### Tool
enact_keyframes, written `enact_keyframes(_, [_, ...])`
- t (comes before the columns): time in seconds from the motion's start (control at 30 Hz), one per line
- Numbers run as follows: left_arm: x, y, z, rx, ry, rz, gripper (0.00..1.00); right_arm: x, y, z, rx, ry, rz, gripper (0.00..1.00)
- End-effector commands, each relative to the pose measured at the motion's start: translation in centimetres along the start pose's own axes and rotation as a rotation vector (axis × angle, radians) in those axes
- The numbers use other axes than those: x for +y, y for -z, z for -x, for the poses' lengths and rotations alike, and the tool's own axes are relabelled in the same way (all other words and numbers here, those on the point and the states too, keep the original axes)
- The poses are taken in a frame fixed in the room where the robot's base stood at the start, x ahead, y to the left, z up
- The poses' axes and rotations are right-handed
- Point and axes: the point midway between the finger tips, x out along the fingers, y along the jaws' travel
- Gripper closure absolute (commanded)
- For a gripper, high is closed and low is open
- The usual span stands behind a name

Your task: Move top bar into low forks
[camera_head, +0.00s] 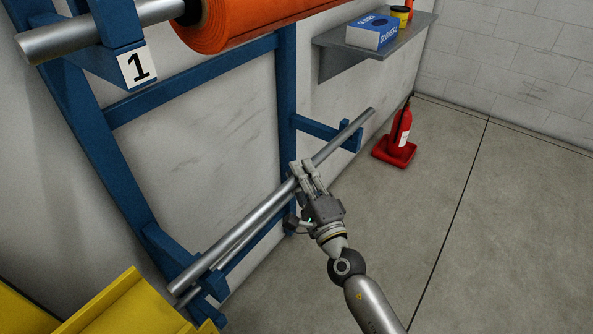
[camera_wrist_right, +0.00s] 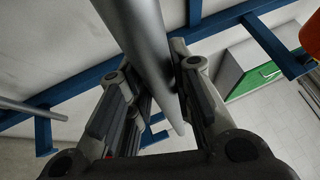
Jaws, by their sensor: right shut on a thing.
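My right gripper (camera_head: 305,172) is shut on a long silver bar (camera_head: 255,219), near the bar's middle. In the right wrist view the bar (camera_wrist_right: 145,45) runs between the two fingers. The bar slopes from lower left to upper right. Its upper right end passes by the low fork arm (camera_head: 328,131) of the blue rack, and its lower left end is over the near low fork (camera_head: 208,288). I cannot tell whether it touches either fork. A second, thinner-looking bar (camera_head: 232,252) shows just below it. My left gripper is not in view.
An orange roll (camera_head: 250,22) hangs on a thick bar (camera_head: 70,38) in the upper rack by the "1" sign (camera_head: 137,67). A shelf (camera_head: 375,45) holds a blue box (camera_head: 373,31). A red extinguisher (camera_head: 402,128) stands behind. Yellow parts (camera_head: 125,308) fill the lower left. Floor is clear at right.

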Motion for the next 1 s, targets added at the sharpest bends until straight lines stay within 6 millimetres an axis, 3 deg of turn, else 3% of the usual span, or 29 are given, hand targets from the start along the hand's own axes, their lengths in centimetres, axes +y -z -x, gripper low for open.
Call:
enact_keyframes(0.3, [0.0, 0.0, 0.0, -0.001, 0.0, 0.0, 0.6, -2.5, 3.9, 7.4, 0.144, 0.024, 0.02, 1.0])
enact_keyframes(0.5, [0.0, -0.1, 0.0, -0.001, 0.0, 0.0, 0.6, -3.9, 6.0, 11.1, 0.218, 0.032, 0.043, 1.0])
enact_keyframes(0.9, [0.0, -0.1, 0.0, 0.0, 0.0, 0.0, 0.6, -5.8, 8.0, 15.2, 0.297, 0.039, 0.071, 1.0])
enact_keyframes(1.0, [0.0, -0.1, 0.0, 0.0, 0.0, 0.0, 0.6, -5.5, 7.6, 14.2, 0.28, 0.041, 0.067, 1.0])
